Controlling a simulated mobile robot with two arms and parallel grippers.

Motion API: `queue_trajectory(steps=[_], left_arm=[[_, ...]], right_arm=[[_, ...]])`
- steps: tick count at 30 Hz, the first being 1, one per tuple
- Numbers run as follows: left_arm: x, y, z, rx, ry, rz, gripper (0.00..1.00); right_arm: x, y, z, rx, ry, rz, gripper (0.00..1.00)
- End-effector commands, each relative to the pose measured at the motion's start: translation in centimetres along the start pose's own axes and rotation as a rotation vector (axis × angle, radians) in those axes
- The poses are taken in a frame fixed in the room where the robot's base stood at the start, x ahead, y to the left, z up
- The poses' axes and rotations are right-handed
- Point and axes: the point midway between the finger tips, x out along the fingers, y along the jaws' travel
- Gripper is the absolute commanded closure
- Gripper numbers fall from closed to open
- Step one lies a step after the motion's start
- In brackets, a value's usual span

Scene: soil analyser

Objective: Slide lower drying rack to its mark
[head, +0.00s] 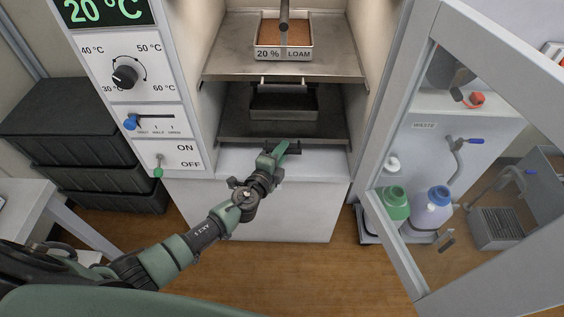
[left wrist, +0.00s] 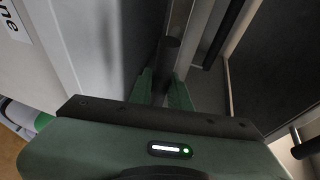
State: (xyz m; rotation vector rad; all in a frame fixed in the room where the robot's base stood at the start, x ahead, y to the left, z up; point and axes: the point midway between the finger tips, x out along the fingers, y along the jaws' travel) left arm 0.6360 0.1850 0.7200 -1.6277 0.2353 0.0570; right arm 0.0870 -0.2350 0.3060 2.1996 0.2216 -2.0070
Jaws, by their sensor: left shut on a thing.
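The lower drying rack (head: 331,128) is a dark metal shelf inside the open drying cabinet, with a dark tray (head: 283,106) on it. My left gripper (head: 283,148) is at the middle of the rack's front edge. In the left wrist view its two green fingers (left wrist: 162,90) are shut on a dark bar (left wrist: 168,52), which appears to be the rack's handle; the fingers partly hide it. I cannot make out the rack's mark. My right gripper is not in view.
The upper rack (head: 232,62) holds a tray labelled 20 % LOAM (head: 284,52). The cabinet's glazed door (head: 398,240) stands open at right, with bottles (head: 430,208) behind its glass.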

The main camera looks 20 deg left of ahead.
Motion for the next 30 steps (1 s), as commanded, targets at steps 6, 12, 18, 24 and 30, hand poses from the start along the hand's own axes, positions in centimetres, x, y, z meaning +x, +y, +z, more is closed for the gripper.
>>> queue_trajectory(steps=[6, 12, 18, 24, 30], left_arm=[[0.5, -0.1, 0.4, 0.000, -0.004, 0.000, 1.00], [0.5, -0.2, 0.4, 0.000, -0.004, -0.001, 0.60], [0.5, -0.1, 0.3, 0.000, -0.002, 0.000, 0.60], [-0.2, -0.1, 0.2, -0.002, -0.001, 0.001, 0.60], [-3.5, 0.0, 0.3, -0.001, -0.001, 0.003, 0.60]], right_arm=[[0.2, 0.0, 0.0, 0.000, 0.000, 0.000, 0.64], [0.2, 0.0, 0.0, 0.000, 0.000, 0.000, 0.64], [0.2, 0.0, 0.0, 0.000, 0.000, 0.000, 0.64], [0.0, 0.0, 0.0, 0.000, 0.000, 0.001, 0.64], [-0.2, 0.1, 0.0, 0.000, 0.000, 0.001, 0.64]])
